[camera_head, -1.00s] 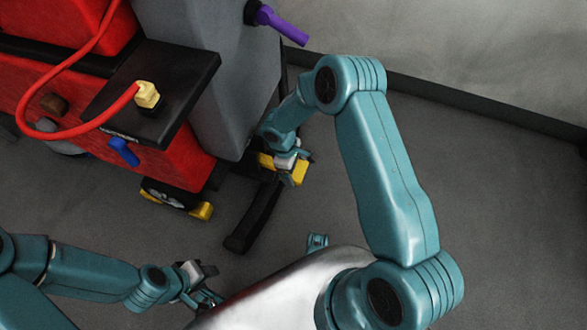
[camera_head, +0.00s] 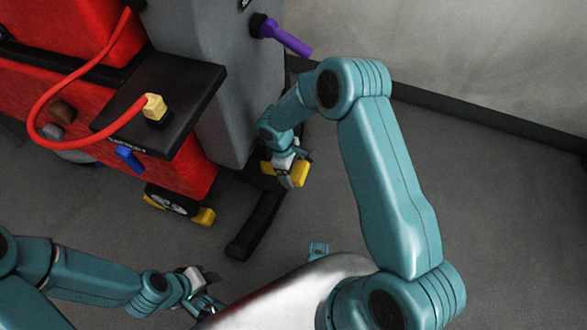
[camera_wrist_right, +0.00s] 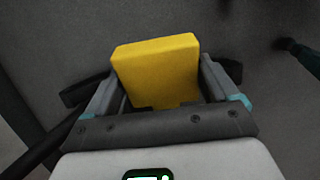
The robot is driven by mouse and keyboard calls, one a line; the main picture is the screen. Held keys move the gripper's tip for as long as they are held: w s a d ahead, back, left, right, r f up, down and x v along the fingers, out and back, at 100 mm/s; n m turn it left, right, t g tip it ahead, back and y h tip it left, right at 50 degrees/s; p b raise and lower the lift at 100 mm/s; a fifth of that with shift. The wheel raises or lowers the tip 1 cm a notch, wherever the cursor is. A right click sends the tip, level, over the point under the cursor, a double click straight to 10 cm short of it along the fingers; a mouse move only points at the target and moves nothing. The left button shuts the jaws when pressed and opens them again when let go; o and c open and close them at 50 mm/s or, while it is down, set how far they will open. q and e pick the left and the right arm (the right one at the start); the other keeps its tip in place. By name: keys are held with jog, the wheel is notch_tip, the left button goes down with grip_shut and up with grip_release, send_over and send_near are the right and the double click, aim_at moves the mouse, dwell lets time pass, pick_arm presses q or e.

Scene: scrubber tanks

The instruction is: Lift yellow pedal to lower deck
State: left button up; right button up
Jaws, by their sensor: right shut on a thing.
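My right gripper (camera_head: 292,165) is shut on the yellow pedal (camera_head: 299,175), low beside the grey tank of the red machine. In the right wrist view the yellow pedal (camera_wrist_right: 157,72) sits between the two fingers of my right gripper (camera_wrist_right: 160,85), and its broad face shows. In the head view the gripper covers the middle of the pedal. Whether the pedal touches the black bar below it is not clear. My left gripper (camera_head: 208,289) is low at the bottom, partly hidden by my shiny body; its jaw state is unclear.
The red machine (camera_head: 75,110) has a black shelf (camera_head: 185,85) with a yellow plug (camera_head: 154,107) and a red hose. A purple handle (camera_head: 287,37) juts from the grey tank (camera_head: 235,110). Another yellow part (camera_head: 204,217) is by the wheel. A black bar (camera_head: 255,225) lies low; floor to the right is clear.

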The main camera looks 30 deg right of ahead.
jog(key=shift+w+a+r, duration=0.1)
jog(key=shift+w, duration=0.05)
jog(key=o, duration=1.3)
jog(key=shift+c, duration=0.2)
jog(key=p+v, duration=0.4)
jog(key=v, duration=0.8)
jog(key=s+a+f+m+t+y, duration=0.1)
jog(key=s+a+f+m+y, duration=0.2)
jog(key=s, duration=0.4)
jog(key=s+a+f+m+t+y, duration=0.1)
jog(key=s+a+f+m, duration=0.2)
jog(key=s, duration=0.4)
jog(key=s+a+f+m+t+y, duration=0.1)
jog(key=s+a+f+m+y, duration=0.15)
jog(key=s+m, duration=0.35)
notch_tip(320, 180, up, 24)
jog(key=n+p, duration=0.1)
jog(key=p, duration=2.3)
jog(key=shift+s+n+h, duration=0.3)
jog(key=shift+s+h, duration=0.05)
jog(key=shift+s, duration=0.05)
